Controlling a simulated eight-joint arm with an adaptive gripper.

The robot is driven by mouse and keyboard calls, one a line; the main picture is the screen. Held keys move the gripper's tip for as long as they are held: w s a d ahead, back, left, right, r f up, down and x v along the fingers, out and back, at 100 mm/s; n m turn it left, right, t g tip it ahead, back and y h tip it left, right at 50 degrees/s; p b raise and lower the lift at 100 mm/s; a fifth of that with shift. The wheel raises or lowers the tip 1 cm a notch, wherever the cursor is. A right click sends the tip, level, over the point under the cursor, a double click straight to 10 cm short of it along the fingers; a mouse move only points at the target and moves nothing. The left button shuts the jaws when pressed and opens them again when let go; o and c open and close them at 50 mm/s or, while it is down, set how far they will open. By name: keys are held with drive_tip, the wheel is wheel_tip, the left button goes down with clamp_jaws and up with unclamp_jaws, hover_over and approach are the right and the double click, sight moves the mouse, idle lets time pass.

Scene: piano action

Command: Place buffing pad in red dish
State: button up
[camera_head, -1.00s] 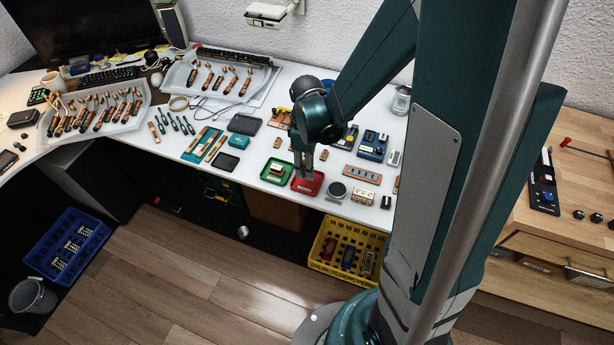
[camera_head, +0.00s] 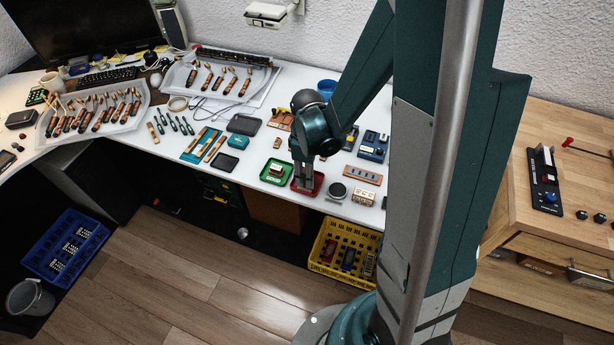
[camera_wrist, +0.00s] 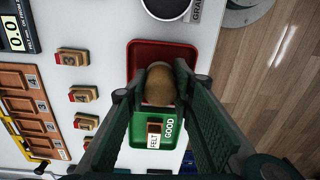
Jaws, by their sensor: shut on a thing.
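The buffing pad (camera_wrist: 160,86) is a tan-brown rounded piece in the wrist view. My gripper (camera_wrist: 160,92) is shut on it, with one dark green finger on each side. The red dish (camera_wrist: 150,50) lies beneath the pad and fingertips in the wrist view. In the head view my gripper (camera_head: 305,184) points down over the red dish (camera_head: 318,181), and the pad cannot be made out there. Whether the pad touches the dish floor is hard to tell.
A green dish (camera_head: 276,172) marked GOOD stands just left of the red dish and holds a small block (camera_wrist: 154,128) labelled FELT. A round dark-rimmed container (camera_head: 338,189) is close on the right. The table's front edge is near, with a yellow crate (camera_head: 345,246) below.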

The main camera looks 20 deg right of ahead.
drive_tip(key=shift+f, duration=0.15)
drive_tip(key=o, duration=0.5)
idle(0.3)
drive_tip(key=shift+r+p, duration=1.5)
drive_tip(key=shift+r, duration=4.65)
